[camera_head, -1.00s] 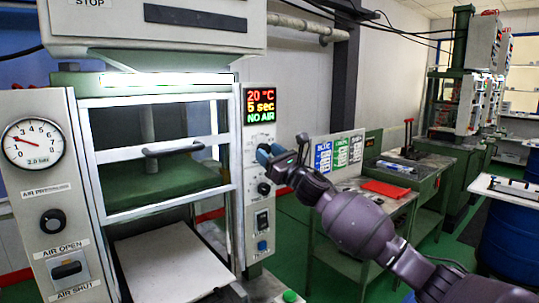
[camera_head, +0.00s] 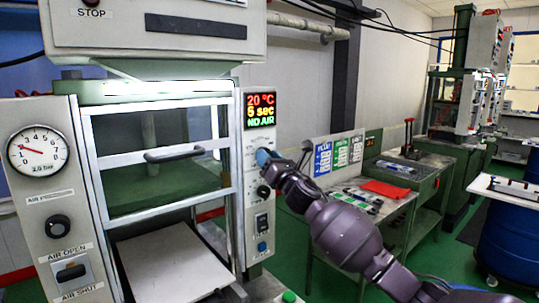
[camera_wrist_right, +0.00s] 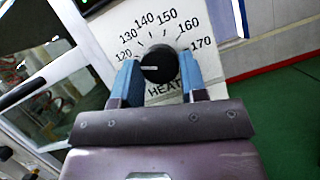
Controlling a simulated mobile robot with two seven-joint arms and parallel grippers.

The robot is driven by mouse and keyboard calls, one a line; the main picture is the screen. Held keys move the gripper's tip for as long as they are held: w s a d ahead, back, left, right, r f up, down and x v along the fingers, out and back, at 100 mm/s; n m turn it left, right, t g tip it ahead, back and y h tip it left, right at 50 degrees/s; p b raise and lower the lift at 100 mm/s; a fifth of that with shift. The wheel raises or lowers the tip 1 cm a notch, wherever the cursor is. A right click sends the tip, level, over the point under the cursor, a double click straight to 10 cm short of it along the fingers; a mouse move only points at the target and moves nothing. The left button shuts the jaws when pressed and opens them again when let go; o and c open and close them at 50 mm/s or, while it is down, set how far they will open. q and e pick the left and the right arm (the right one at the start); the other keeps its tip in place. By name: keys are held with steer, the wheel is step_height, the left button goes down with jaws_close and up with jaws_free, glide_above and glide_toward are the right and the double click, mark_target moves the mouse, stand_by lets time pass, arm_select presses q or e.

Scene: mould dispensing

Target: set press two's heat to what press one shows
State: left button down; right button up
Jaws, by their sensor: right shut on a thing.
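My right gripper (camera_head: 267,158) reaches the control panel (camera_head: 258,215) on the right side of the near press. In the right wrist view, its blue fingers (camera_wrist_right: 158,80) are closed on the black heat knob (camera_wrist_right: 158,64) from both sides. The knob's white mark points left, near the 120 end of a HEAT scale (camera_wrist_right: 165,25) marked 120 to 170. The press's display (camera_head: 261,108) reads 20 °C, 5 sec, NO AIR. I cannot tell which press number this is. My left gripper is not in view.
A pressure gauge (camera_head: 38,150) and the air controls (camera_head: 70,272) are on the press's left panel. A green bench (camera_head: 372,200) with a red item (camera_head: 386,189) stands to the right. Another press (camera_head: 455,90) stands at the back right. A blue drum (camera_head: 510,240) is at far right.

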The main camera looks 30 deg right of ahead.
steer(key=shift+a+r+m+g+h+p, duration=0.1)
steer(key=shift+m+g+h+p, duration=0.8)
steer(key=shift+m, duration=1.85)
steer(key=shift+a+r+m+g+h+p, duration=0.1)
steer(key=shift+m+g+h+p, duration=0.4)
steer(key=shift+m+h+p, duration=1.45)
steer(key=shift+a+r+m+g+h+p, duration=0.15)
steer(key=shift+m+g+p, duration=0.45)
steer(key=shift+m, duration=2.9)
steer(key=shift+f, duration=0.1)
steer(key=o, duration=0.9)
steer(key=shift+d, duration=0.1)
steer(key=shift+s, duration=0.15)
steer(key=b+v, duration=0.2)
steer(key=v, duration=0.8)
steer(key=shift+s, duration=0.3)
